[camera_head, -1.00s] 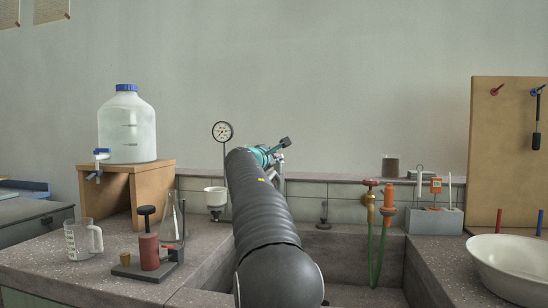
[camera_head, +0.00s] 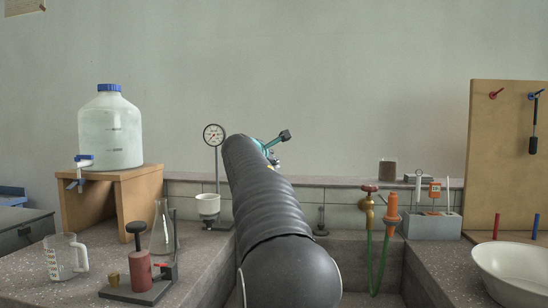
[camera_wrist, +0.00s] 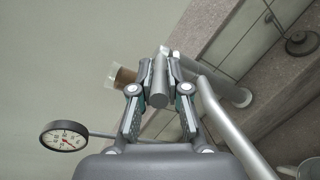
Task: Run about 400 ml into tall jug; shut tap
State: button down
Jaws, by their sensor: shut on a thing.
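A clear graduated jug (camera_head: 62,258) with a handle stands upright on the left bench; its fill is hard to read. It is the only jug I can pick out. A large carboy (camera_head: 110,130) with a blue-and-white tap (camera_head: 84,162) stands on a wooden stand behind it. My gripper (camera_wrist: 158,78) is shut on a grey cylindrical bar (camera_wrist: 159,90), which points towards the wrist camera. In the head view my arm reaches over the sink and hides most of the gripper. A grey pipe (camera_wrist: 228,125) runs beside the jaws. What the bar belongs to is unclear.
A gauge (camera_head: 214,135) on a stand rises left of my arm. A flask (camera_head: 162,232) and a red device (camera_head: 141,270) stand near the jug. A brass tap (camera_head: 368,205) with a green hose stands right of my arm. A white basin (camera_head: 520,270) is far right.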

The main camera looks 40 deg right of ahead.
jog(key=c, duration=1.2)
grip_release()
jog(key=shift+o, duration=0.2)
jog(key=shift+s, duration=0.1)
jog(key=v, duration=1.2)
